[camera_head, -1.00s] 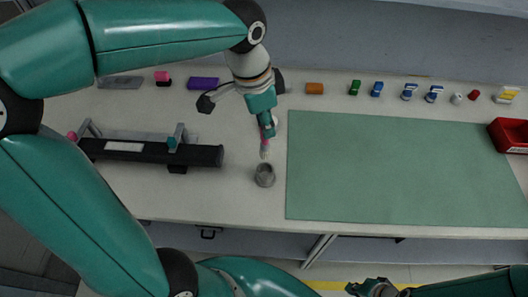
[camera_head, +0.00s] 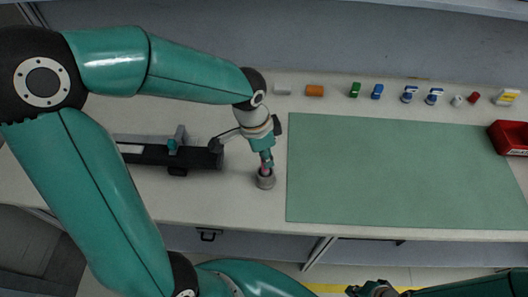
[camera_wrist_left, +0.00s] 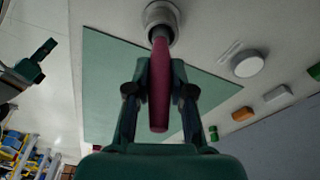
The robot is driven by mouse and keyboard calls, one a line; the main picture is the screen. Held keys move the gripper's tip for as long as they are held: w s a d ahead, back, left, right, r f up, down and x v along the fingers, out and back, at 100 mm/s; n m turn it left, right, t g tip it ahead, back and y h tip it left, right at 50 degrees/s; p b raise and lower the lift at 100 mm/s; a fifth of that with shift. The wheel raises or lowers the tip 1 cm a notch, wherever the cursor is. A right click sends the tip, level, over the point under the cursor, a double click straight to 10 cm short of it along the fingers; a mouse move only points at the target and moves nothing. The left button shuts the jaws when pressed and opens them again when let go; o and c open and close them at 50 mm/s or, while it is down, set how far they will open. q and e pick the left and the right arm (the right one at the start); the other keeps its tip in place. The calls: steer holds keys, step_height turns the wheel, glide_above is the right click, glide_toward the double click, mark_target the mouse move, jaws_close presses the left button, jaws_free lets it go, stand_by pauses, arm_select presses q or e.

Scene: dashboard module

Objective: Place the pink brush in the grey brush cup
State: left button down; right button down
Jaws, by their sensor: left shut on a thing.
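The pink brush (camera_wrist_left: 160,90) is held between the fingers of my left gripper (camera_wrist_left: 160,88), its narrow end pointing at the cup. The grey brush cup (camera_wrist_left: 161,14) stands upright on the table; in the head view it is the small round cup (camera_head: 265,182). My left gripper (camera_head: 267,163) is right above the cup, shut on the brush. The brush's lower end is at the cup's mouth; how deep it reaches is hidden. My right gripper (camera_head: 368,289) is at the bottom edge, only partly seen, off the table.
A green mat (camera_head: 400,170) lies to the right of the cup. A black bar-shaped fixture (camera_head: 195,157) lies to the left. Several small coloured parts line the back, including an orange block (camera_head: 314,90). A red bin (camera_head: 510,137) stands at the far right.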

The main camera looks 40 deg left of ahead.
arm_select(q)
steer(key=shift+f, duration=0.1)
steer(key=c, duration=1)
jaws_free()
steer(key=r, duration=0.4)
steer(key=s+a+r, duration=0.1)
steer(key=r, duration=0.7)
steer(key=shift+s+a, duration=0.15)
steer(key=shift+s, duration=0.1)
